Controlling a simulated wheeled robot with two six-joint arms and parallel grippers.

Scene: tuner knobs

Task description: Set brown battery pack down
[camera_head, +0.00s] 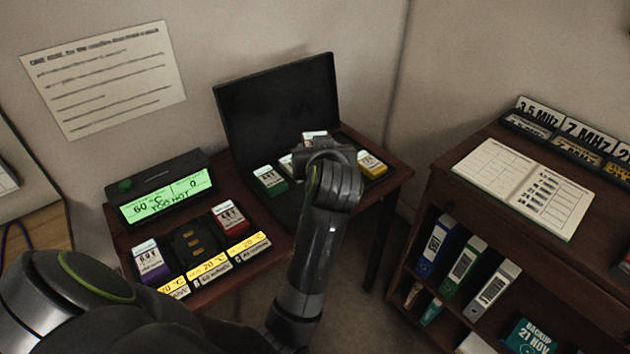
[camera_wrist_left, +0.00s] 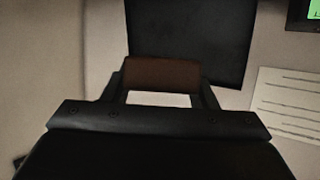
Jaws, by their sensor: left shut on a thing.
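The brown battery pack (camera_wrist_left: 162,72) is between the fingers of my left gripper (camera_wrist_left: 160,85) in the left wrist view. In the head view my left gripper (camera_head: 318,154) is over the open black case (camera_head: 276,108), between a green pack (camera_head: 270,179) and a yellow pack (camera_head: 372,164). A white-topped piece (camera_head: 314,136) shows just behind the gripper; I cannot tell if it is the held pack. The wrist and gripper hide the middle of the case, so I cannot tell whether the brown pack touches it. My right gripper is not in view.
Left of the case, a charger (camera_head: 190,245) holds a purple pack (camera_head: 148,262) and a red pack (camera_head: 229,218), with an open slot between them. A green-lit display (camera_head: 165,199) stands behind it. A bookshelf (camera_head: 440,185) stands to the right, across a gap.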

